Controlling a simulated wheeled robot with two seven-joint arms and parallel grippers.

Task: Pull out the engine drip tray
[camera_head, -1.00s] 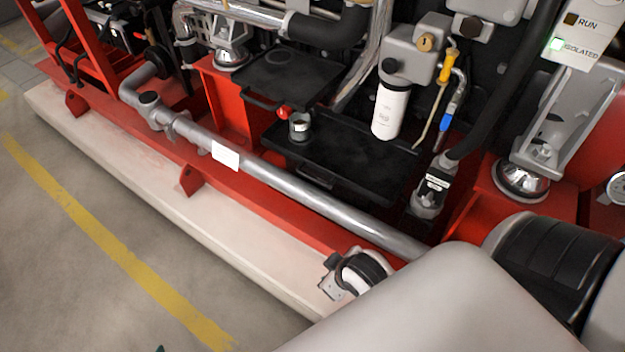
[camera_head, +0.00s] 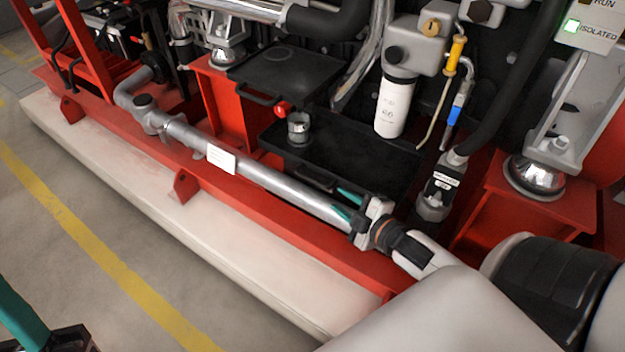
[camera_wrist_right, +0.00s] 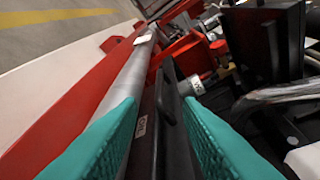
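The engine drip tray (camera_head: 370,172) is a flat black tray low on the red skid, behind the silver pipe. Its front handle (camera_head: 316,182) shows just above the pipe. My right gripper (camera_head: 345,204) is at the pipe's right end, in front of the tray's front edge, teal fingers apart and empty. In the right wrist view the dark handle (camera_wrist_right: 166,98) appears between and beyond the two open fingers (camera_wrist_right: 158,108). I cannot tell whether a finger touches anything. My left gripper (camera_head: 35,330) shows only partly at the bottom left corner, one teal finger in view, away from the tray.
The silver pipe (camera_head: 275,181) with a white label runs along the tray's front. A grey cylinder (camera_head: 299,128) with a red knob stands over the tray's left part. An upper black tray (camera_head: 280,72), a white filter (camera_head: 393,105) and a hose are close by. The floor in front is clear.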

